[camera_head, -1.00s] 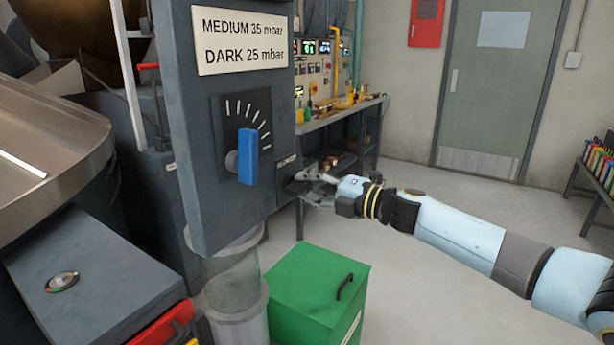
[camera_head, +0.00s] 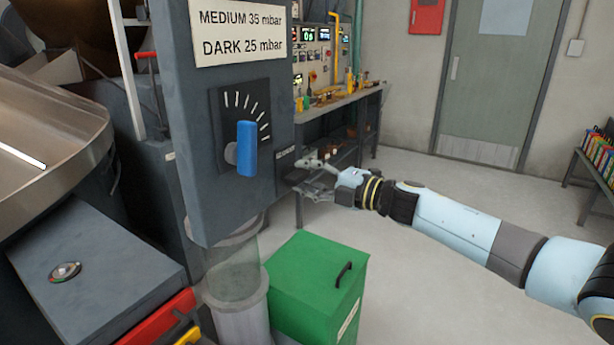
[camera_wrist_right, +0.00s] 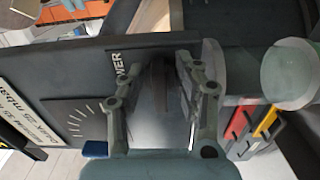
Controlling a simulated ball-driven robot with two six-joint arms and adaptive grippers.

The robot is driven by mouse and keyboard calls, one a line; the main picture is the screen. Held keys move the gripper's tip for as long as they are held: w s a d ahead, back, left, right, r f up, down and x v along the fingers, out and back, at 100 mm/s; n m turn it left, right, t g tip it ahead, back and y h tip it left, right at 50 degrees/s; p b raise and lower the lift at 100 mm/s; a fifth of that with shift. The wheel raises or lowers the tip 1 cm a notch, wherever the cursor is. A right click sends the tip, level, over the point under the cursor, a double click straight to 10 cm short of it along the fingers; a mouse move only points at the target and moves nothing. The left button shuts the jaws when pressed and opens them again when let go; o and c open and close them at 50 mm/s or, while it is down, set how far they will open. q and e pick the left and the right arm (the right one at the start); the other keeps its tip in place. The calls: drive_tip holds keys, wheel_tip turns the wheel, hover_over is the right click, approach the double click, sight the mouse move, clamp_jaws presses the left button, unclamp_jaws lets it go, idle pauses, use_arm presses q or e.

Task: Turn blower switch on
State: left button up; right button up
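The dark grey control box (camera_head: 205,205) stands left of centre in the head view. A small blower label (camera_head: 287,153) sits on its narrow right side; part of it, "WER", also shows in the wrist view (camera_wrist_right: 118,66). My right gripper (camera_head: 298,177) is at that side face, just below the label, with its fingers spread. In the wrist view the fingers (camera_wrist_right: 150,75) are apart on either side of a dark narrow shape (camera_wrist_right: 160,85), possibly the blower switch. Its position and any contact cannot be made out. My left gripper is not in view.
A blue-handled dial (camera_head: 246,148) is on the box's front under a pressure sign (camera_head: 240,33). A green bin (camera_head: 308,285) and a clear cylinder (camera_head: 232,275) stand below. A workbench (camera_head: 340,105) is behind. The floor at right is open.

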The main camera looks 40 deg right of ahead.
drive_tip(key=shift+o, duration=0.2)
drive_tip(key=shift+s, duration=0.15)
drive_tip(key=v, duration=1.1)
drive_tip(key=shift+s+d, duration=0.15)
drive_tip(key=shift+s, duration=0.15)
